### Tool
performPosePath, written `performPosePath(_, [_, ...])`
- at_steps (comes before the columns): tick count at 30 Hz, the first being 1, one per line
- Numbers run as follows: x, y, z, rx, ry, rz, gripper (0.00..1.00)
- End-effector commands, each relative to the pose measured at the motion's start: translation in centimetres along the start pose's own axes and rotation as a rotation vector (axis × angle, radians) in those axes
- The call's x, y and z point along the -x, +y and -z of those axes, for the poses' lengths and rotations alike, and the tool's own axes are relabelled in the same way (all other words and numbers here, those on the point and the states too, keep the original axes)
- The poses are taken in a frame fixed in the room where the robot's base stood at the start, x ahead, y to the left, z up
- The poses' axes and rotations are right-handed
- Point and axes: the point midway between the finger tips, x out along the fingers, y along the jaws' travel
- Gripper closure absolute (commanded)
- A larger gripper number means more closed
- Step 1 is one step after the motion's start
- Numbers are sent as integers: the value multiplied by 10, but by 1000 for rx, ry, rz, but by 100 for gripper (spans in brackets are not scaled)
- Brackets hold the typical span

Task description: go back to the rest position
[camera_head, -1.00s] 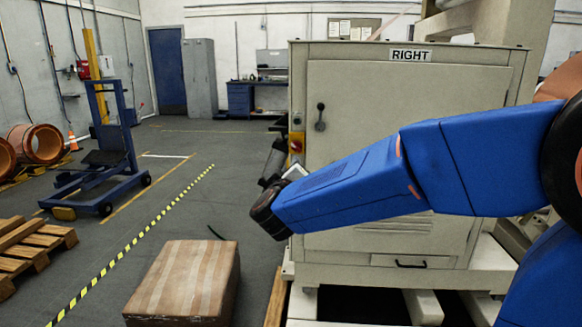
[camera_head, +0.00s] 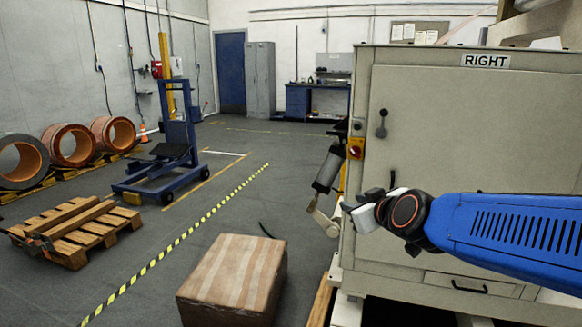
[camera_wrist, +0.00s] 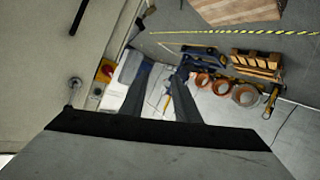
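My blue arm reaches in from the right of the head view, in front of the cabinet marked RIGHT (camera_head: 440,130). My gripper (camera_head: 357,208) is at its left end, near the cabinet's left edge. In the head view it is small and partly hidden by the dark wrist. In the wrist view two dark fingers of my gripper (camera_wrist: 163,75) stand apart with nothing held between them. The cabinet door fills the left of the wrist view, with its handle (camera_wrist: 74,83) and red-and-yellow switch (camera_wrist: 105,71) beside it.
A brown box (camera_head: 235,275) stands on the floor in front. A wooden pallet (camera_head: 75,232), a blue lifter (camera_head: 165,165) and copper rolls (camera_head: 70,146) are on the left. Yellow-black tape (camera_head: 190,235) crosses the floor. Open floor lies towards the blue door (camera_head: 231,72).

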Motion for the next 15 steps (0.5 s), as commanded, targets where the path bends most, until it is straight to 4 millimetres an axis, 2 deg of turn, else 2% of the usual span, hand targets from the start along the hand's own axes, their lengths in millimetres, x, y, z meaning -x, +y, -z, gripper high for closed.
performPosePath(1, [15,-1,-13,-27,-36,28,71])
performPosePath(8, [84,-15,-94,-169,-294,117,71])
performPosePath(15, [168,-15,-187,-329,-613,56,71])
